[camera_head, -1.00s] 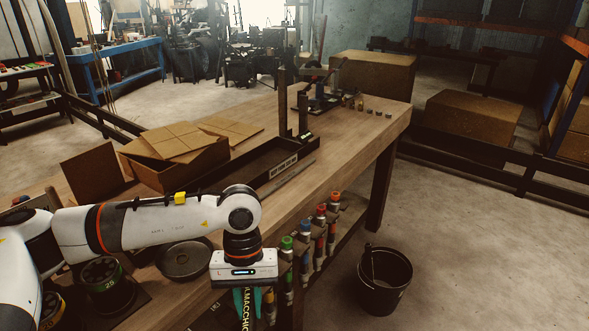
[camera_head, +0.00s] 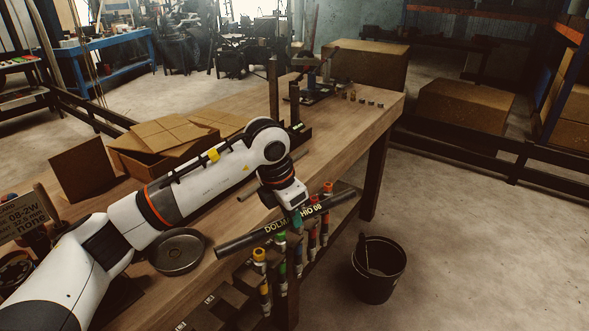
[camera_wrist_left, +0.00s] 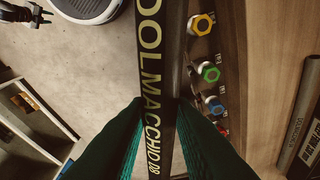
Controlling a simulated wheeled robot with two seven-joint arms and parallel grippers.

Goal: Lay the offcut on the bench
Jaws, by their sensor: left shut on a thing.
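A black hose piece (camera_head: 238,244) with pale yellow print is in my left gripper (camera_head: 298,212). It lies nearly level and slantwise along the front edge of the wooden bench (camera_head: 345,120), apparently above the bottle rack. In the left wrist view the same hose (camera_wrist_left: 153,60) runs between the teal-padded fingers of the left gripper (camera_wrist_left: 163,128), which are shut on it. A dark printed tube (camera_wrist_left: 296,115) lies on the bench in the wrist view. I cannot tell from the print which piece is called the offcut. My right gripper is out of view.
Colour-capped fittings (camera_head: 327,190) stand in a rack under the bench's front edge. A round dark dish (camera_head: 178,250) and an open cardboard box (camera_head: 165,165) are on the bench. A black bucket (camera_head: 378,268) stands on the floor. The bench's right part is largely clear.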

